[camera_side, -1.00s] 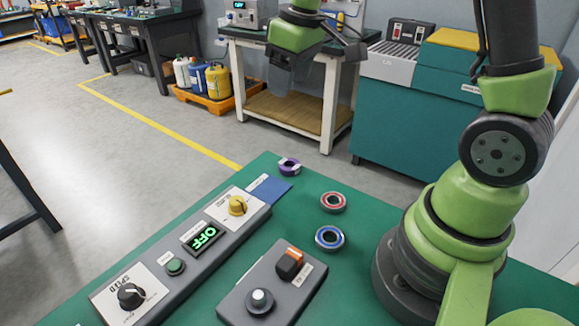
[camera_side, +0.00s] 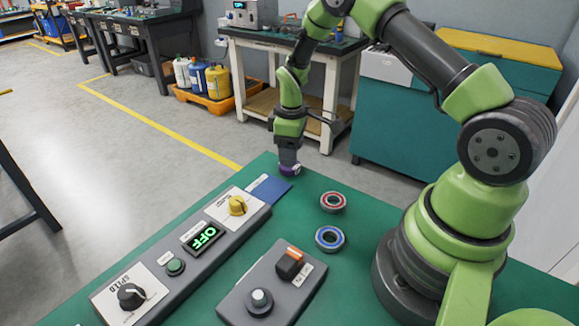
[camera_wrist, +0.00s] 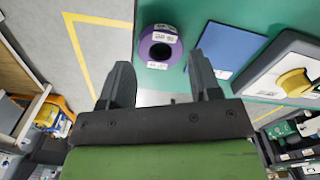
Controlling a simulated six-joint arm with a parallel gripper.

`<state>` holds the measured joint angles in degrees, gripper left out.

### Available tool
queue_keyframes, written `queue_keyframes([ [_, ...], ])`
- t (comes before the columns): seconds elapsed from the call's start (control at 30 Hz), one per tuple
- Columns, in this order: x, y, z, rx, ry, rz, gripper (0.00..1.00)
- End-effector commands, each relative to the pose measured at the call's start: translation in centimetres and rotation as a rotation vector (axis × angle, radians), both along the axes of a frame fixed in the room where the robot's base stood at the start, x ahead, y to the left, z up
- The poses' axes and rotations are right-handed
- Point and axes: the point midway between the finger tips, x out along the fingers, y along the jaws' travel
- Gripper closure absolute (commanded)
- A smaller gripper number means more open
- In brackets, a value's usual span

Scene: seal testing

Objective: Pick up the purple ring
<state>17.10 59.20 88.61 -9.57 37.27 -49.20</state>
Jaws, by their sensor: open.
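The purple ring (camera_side: 290,171) lies at the far corner of the green table in the side view, partly covered by my gripper (camera_side: 288,163). My gripper points down just above or at the ring; I cannot tell from here whether they touch. In the wrist view the purple ring (camera_wrist: 175,50), with white labels, shows whole near the table's edge. It lies a little beyond the gap between the two spread fingers of my gripper (camera_wrist: 160,62). The fingers are open and nothing is between them.
A blue pad (camera_side: 268,188) lies beside the purple ring, next to the grey control panel (camera_side: 170,285). A red ring (camera_side: 333,202) and a blue ring (camera_side: 330,238) lie nearer my base. A grey switch box (camera_side: 272,290) stands in front. The table edge is close to the purple ring.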

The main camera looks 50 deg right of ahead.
Motion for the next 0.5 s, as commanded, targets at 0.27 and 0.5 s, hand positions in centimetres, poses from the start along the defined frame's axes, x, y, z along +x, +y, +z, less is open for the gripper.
queue_keyframes([
  [0.27,-0.1,0.0,-3.6,0.002,0.001,-0.002,0.43],
  [0.5,-0.1,0.0,-3.7,0.001,-0.001,-0.002,0.43],
])
